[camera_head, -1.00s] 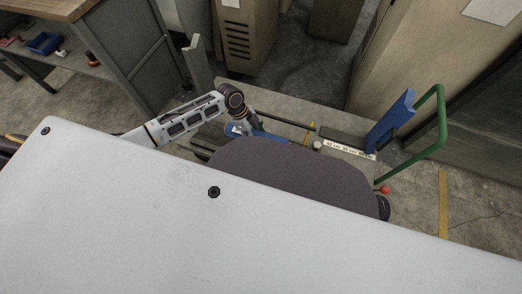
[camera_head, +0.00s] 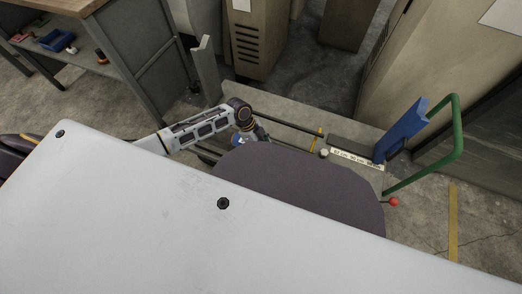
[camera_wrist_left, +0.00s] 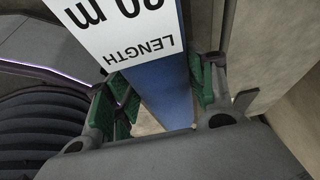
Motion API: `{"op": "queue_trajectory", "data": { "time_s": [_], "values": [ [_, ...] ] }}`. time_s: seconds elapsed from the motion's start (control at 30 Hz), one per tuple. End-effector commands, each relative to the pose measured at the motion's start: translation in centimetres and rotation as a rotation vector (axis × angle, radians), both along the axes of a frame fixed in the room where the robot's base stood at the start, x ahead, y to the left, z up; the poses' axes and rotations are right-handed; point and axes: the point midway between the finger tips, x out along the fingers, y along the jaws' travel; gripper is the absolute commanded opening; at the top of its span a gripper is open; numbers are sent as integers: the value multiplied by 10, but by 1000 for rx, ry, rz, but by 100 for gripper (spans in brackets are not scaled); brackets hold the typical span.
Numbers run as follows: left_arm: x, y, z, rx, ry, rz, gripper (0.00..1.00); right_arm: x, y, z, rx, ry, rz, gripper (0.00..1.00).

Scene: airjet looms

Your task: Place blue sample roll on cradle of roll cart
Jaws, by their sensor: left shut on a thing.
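In the left wrist view the blue sample roll (camera_wrist_left: 165,92) sits between the green finger pads of my left gripper (camera_wrist_left: 163,92). A white label (camera_wrist_left: 118,28) printed LENGTH lies on it. My left gripper is shut on the roll. In the head view this gripper (camera_head: 256,134) is over the near left part of the roll cart, and only a sliver of blue shows beside it. The roll cart (camera_head: 352,148) has a green handle, a blue upright and a printed label strip. My own body hides its near side. I cannot tell whether the roll touches the cradle. My right gripper is out of view.
A grey workbench (camera_head: 134,60) with small parts stands at the upper left. A grey post (camera_head: 207,70) rises behind my left arm. Beige machine cabinets (camera_head: 256,42) stand behind the cart. The cart's green handle (camera_head: 457,125) and red knob (camera_head: 393,202) stick out at the right.

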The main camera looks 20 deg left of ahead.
Motion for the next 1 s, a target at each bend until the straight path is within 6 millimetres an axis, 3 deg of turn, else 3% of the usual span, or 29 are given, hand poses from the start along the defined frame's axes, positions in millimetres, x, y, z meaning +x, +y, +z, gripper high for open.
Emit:
{"op": "queue_trajectory", "data": {
  "time_s": [0.17,0.6,1.0],
  "values": [
    [1,0,-3,-1,-1,0,6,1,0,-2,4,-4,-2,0],
    [1,0,-36,-1,-2,0,6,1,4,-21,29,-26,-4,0],
    [1,0,-37,-1,-2,1,6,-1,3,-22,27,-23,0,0]
  ]
}}
